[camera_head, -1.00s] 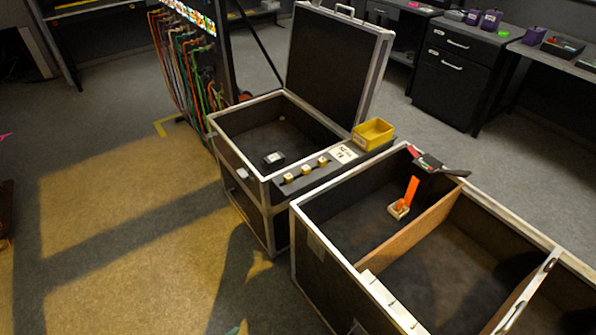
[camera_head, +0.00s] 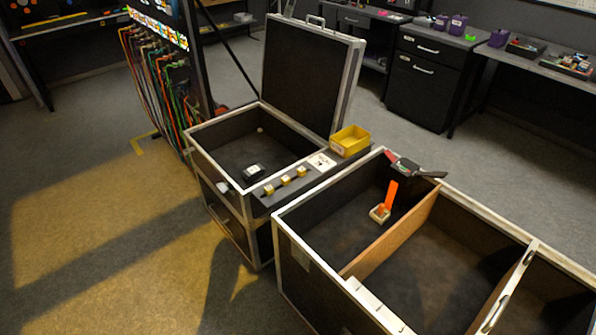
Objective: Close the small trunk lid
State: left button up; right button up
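The small trunk (camera_head: 229,206) is a black case with silver metal edges, standing left of a larger open trunk. Its lid (camera_head: 306,76) is open, standing up at the back and leaning slightly backward, with a handle (camera_head: 316,22) on its top edge. A small black box with a pale top (camera_head: 254,171) lies inside on the trunk floor, and a small pale round spot shows near the back inside wall. Neither of my grippers is in view.
A ledge (camera_head: 287,190) with several small brass-coloured blocks and a yellow bin (camera_head: 350,141) sits along the small trunk's right side. The larger divided trunk (camera_head: 300,258) stands at right. Cables (camera_head: 160,95) hang on a rack behind left. Floor (camera_head: 95,235) at left is clear.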

aim_at(310, 73)
jog(key=u, duration=1.5)
jog(key=i+j+u, duration=0.1)
jog(key=u, duration=0.35)
jog(key=i+u, duration=0.2)
jog(key=u, duration=0.25)
jog(key=i+z, duration=0.4)
jog(key=i, duration=0.2)
jog(key=i+z, duration=0.35)
jog(key=i, duration=1.65)
jog(key=i+z, duration=0.15)
jog(key=i, duration=0.55)
jog(key=i+j+z, duration=0.2)
jog(key=i, duration=0.45)
jog(key=i+l, duration=0.1)
jog(key=i, duration=1.3)
